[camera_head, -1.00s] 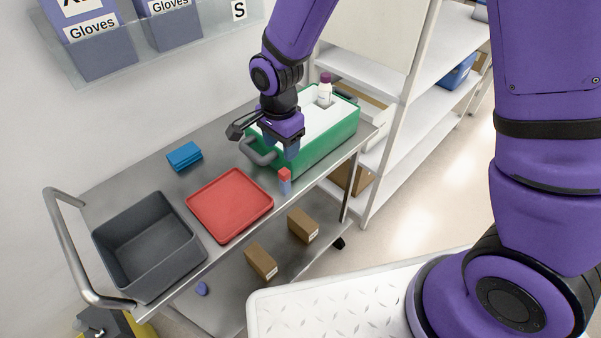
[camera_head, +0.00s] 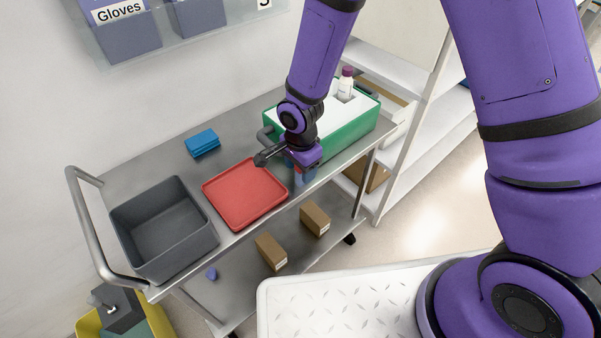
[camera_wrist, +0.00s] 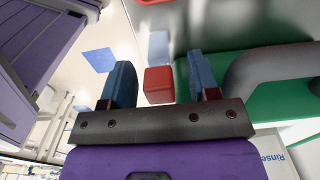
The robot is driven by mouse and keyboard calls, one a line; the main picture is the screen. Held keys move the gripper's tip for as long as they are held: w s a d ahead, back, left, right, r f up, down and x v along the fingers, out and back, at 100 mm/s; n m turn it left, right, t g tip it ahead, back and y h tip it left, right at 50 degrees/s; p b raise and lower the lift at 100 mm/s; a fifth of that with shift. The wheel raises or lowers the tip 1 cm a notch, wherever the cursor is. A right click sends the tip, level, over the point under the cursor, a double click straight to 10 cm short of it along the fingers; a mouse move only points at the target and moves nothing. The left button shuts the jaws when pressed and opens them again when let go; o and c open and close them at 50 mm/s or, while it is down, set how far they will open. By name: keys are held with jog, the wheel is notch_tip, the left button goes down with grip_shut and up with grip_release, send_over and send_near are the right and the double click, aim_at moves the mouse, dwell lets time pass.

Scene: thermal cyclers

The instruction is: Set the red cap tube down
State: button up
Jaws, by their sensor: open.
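The red cap tube (camera_wrist: 158,84) shows in the wrist view with its red cap between my two fingers and its pale body beyond. Gaps show on both sides of the cap. My gripper (camera_wrist: 161,75) is open; in the head view my gripper (camera_head: 304,174) is low over the cart's near edge, right of the red tray. It hides most of the tube there. The red tray (camera_head: 245,196) lies flat and empty on the metal cart (camera_head: 150,172).
A green box (camera_head: 350,140) with a white top holding a purple-capped bottle (camera_head: 346,84) stands just right of my gripper. A grey bin (camera_head: 165,232) and blue blocks (camera_head: 202,144) are on the cart. Brown boxes (camera_head: 270,252) sit on the lower shelf.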

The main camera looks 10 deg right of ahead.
jog(key=shift+f, duration=0.3)
jog(key=shift+c, duration=0.2)
grip_shut()
jog(key=shift+r, duration=0.1)
